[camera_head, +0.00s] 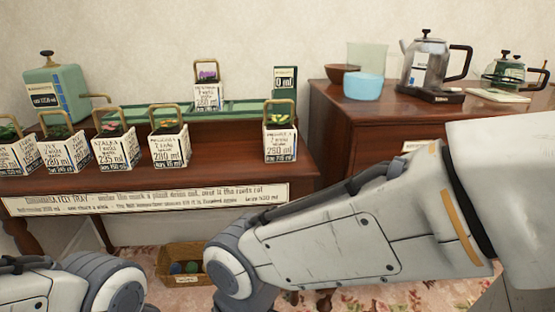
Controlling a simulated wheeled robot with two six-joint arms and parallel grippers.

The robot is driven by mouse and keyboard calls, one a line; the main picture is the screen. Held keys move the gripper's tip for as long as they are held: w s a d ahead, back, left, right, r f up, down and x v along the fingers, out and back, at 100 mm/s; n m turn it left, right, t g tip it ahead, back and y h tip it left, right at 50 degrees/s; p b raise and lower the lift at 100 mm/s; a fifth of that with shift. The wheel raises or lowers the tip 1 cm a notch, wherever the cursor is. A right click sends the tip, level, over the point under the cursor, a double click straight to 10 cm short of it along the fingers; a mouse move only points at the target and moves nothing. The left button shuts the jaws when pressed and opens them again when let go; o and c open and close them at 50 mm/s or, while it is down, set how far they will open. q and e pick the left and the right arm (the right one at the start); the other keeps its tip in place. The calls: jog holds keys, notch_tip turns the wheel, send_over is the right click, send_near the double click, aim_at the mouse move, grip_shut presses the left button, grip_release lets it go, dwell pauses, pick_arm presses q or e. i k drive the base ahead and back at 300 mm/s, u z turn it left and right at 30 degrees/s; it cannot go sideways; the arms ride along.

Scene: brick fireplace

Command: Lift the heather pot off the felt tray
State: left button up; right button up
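A white, square pot with purple flowers and a wooden loop handle (207,96) stands on the long green tray (243,107) at the back of the left table. It looks like the heather pot, but its label is too small to read surely. The pot is upright. Neither of my grippers shows in the head view; only parts of my arms are seen, low in front of the table.
Several similar handled pots stand in front of the tray, including one at the right end (280,140). A green canister (57,92) stands at the left. A right cabinet (375,125) holds a blue bowl (364,87) and a kettle (425,66). A basket (180,262) sits below.

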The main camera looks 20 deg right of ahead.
aim_at(208, 92)
jog(key=u, duration=0.4)
jog(key=i, duration=1.1)
jog(key=z, duration=0.5)
